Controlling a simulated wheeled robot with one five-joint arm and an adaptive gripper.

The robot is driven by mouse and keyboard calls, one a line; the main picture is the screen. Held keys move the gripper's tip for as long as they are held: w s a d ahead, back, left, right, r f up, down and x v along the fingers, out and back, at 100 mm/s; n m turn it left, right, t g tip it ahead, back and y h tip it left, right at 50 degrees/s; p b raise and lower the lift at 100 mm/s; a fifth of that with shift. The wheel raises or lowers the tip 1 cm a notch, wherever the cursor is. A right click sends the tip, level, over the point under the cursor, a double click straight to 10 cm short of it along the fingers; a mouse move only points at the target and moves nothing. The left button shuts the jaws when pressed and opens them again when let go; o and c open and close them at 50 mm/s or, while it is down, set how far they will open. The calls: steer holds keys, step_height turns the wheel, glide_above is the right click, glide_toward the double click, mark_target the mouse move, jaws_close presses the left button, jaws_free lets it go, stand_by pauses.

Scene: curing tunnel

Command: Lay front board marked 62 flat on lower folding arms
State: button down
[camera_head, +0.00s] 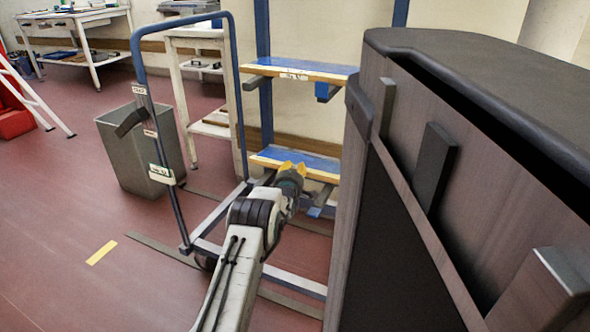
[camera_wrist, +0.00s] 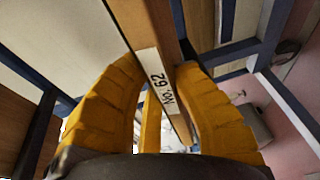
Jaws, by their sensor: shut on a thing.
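My gripper (camera_head: 292,168) is at the front edge of the lower blue-topped board (camera_head: 268,155), low behind the blue-framed trolley. In the wrist view, my yellow fingers (camera_wrist: 159,70) are shut on the wooden edge of the front board (camera_wrist: 143,22), on either side of a white label (camera_wrist: 161,82) reading "No. 62". In the head view, the lower board looks about level. Its right end is hidden behind a large dark form. A blue support (camera_head: 318,200) shows below it. I cannot tell whether the board touches the lower arms.
An upper blue-topped board (camera_head: 300,68) with a label is directly above the gripper. The trolley's tall blue handle (camera_head: 176,185) stands to the left, beside a grey bin (camera_head: 128,165). Two worktables stand behind. Red floor at the front left is clear.

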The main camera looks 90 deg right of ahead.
steer(key=shift+f, duration=0.3)
stand_by(0.8)
steer(key=c, duration=1.1)
jaws_free()
steer(key=shift+f, duration=0.15)
steer(key=shift+a, duration=0.35)
steer(key=shift+v, duration=5.7)
steer(key=shift+w, duration=0.1)
